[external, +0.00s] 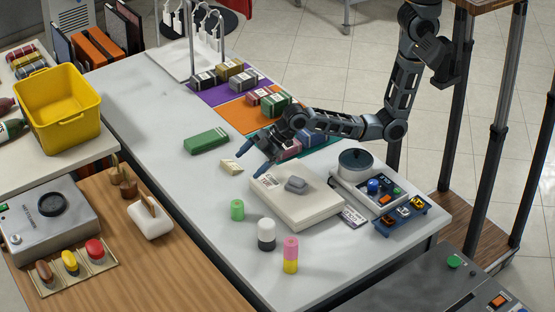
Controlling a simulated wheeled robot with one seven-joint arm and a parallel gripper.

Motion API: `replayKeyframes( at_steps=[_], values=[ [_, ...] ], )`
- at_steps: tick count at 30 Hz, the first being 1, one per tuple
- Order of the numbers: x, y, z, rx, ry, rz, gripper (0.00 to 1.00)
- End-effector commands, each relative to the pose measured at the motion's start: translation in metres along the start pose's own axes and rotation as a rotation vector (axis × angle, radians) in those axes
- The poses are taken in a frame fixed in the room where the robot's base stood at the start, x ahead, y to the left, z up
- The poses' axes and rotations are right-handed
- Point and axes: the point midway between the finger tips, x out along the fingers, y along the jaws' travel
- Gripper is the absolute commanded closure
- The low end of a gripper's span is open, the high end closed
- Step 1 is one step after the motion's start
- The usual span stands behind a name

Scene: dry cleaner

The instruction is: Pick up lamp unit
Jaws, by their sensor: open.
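I cannot tell for sure which thing is the lamp unit. Small upright cylinders stand on the near part of the white table: a green one (237,210), a white-and-black one (266,235) and a pink-and-yellow one (290,254). My gripper (251,164) is open, its two dark blue fingers pointing down and left. It looks empty, near the back left corner of a flat white box (302,205) with a grey block (296,185) on top. A small cream piece (231,167) lies just left of the fingers. Whether the fingertips touch anything is unclear.
A green box (206,142) lies farther back. Packs stand on coloured mats behind my gripper. A device with a round grey top (356,162) and a blue tray (402,216) stand right. A yellow bin (58,108) is at left. The table's left middle is clear.

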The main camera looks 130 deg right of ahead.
Motion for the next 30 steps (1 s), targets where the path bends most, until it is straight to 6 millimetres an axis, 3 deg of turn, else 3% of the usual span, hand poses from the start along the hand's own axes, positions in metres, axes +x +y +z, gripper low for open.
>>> replayKeyframes(
  at_steps=[2, 7, 17, 20, 24, 30],
  values=[
    [0.011, 0.009, -0.019, -0.088, -0.038, 0.07, 0.14],
    [0.026, 0.018, -0.022, -0.414, -0.205, 0.201, 0.14],
    [0.016, 0.036, -0.061, -1.009, -0.563, 0.432, 0.14],
    [0.014, 0.007, -0.086, -1.225, -0.66, 0.48, 0.14],
    [0.007, -0.051, -0.123, -1.525, -0.771, 0.564, 0.14],
    [-0.013, -0.123, -0.166, -1.839, -0.899, 0.724, 0.14]
  ],
)
